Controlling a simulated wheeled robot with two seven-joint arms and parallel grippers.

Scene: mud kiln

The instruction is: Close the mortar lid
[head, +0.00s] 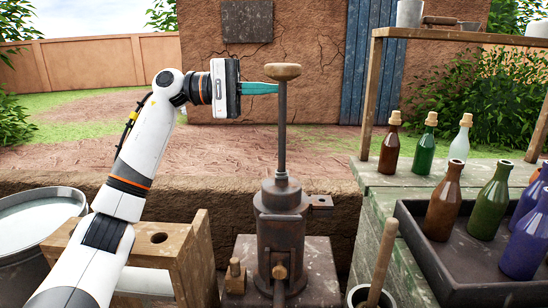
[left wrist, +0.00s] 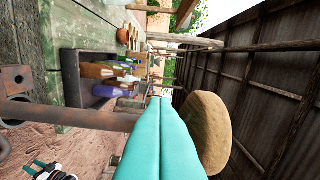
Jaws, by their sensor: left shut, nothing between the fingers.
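A dark, rusty iron cylinder device (head: 281,215) stands upright on a block in the middle of the head view. A tall thin rod (head: 282,135) rises from its capped top to a round wooden knob (head: 284,71). I cannot tell which part is the mortar lid. My left gripper (head: 277,88) is shut and empty, its teal fingertips at the rod just below the knob. In the left wrist view the shut fingers (left wrist: 160,98) lie beside the knob (left wrist: 208,133); contact is unclear.
A grey pot with a wooden stick (head: 382,262) stands at front right. A bench (head: 395,205) on the right holds corked bottles (head: 430,143) and a dark tray (head: 450,262) of bottles. A wooden stand (head: 190,250) and a metal tub (head: 35,225) are at left.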

